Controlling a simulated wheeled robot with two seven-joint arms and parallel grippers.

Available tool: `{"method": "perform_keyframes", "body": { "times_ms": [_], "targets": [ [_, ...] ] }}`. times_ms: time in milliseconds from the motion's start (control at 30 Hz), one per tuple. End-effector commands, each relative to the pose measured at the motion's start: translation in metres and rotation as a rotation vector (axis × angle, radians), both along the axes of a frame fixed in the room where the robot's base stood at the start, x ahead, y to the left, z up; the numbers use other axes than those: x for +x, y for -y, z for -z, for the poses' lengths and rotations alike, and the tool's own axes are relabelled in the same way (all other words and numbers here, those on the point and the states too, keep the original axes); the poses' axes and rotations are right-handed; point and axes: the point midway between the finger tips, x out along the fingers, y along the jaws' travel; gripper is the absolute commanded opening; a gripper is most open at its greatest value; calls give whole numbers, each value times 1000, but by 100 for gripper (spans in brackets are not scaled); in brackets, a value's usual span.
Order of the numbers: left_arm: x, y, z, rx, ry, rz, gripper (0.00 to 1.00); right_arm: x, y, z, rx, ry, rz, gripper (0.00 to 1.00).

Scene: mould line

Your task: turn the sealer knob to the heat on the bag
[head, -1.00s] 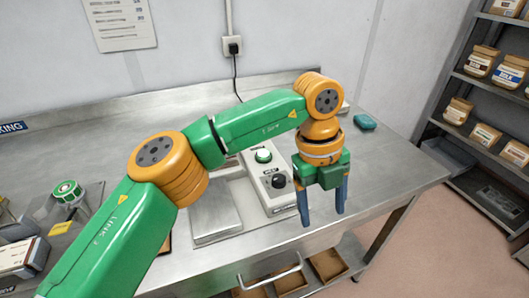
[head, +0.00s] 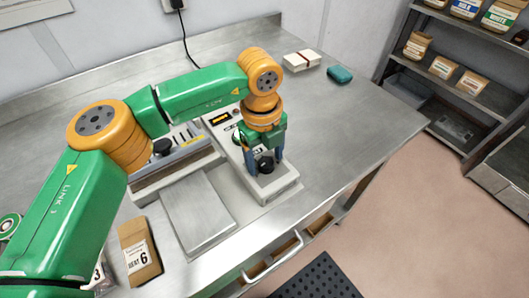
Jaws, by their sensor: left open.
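The sealer (head: 284,187) is a pale box on the steel bench with a black round knob (head: 266,166) near its front end. My left gripper (head: 266,160) points down over the knob, open, with one blue finger on each side of it. I cannot tell if the fingers touch it. The knob's pointer and scale are too small or hidden to read. A brown bag (head: 136,238) lies at the front left, its white label seeming to read HEAT 6. My right gripper is out of view.
A flat metal plate (head: 198,212) lies left of the sealer. A white box with a dark band (head: 301,60) and a teal item (head: 340,75) stand at the back. The bench's right side is clear. Shelves (head: 462,85) with jars and bags stand at right.

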Motion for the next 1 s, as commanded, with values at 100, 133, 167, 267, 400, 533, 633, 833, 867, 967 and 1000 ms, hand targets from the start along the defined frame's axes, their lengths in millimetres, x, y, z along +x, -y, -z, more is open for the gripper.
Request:
{"method": "perform_keyframes", "body": {
  "times_ms": [100,133,167,267,400,533,633,833,867,967,1000],
  "targets": [
    [0,0,0,0,0,0,74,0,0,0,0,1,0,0],
    [0,0,0,0,0,0,74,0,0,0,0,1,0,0],
    [0,0,0,0,0,0,65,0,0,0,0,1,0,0],
    [0,0,0,0,0,0,38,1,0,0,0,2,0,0],
    [0,0,0,0,0,1,1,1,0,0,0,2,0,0],
    [0,0,0,0,0,2,0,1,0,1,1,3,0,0],
    [0,0,0,-1,0,12,0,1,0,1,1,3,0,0],
    [1,0,1,0,2,85,0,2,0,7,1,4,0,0],
    [1,0,1,0,2,104,0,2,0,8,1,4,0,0],
    [1,0,1,0,2,176,0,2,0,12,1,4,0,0],
    [1,0,1,-1,3,210,0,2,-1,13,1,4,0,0]
  ]
}}
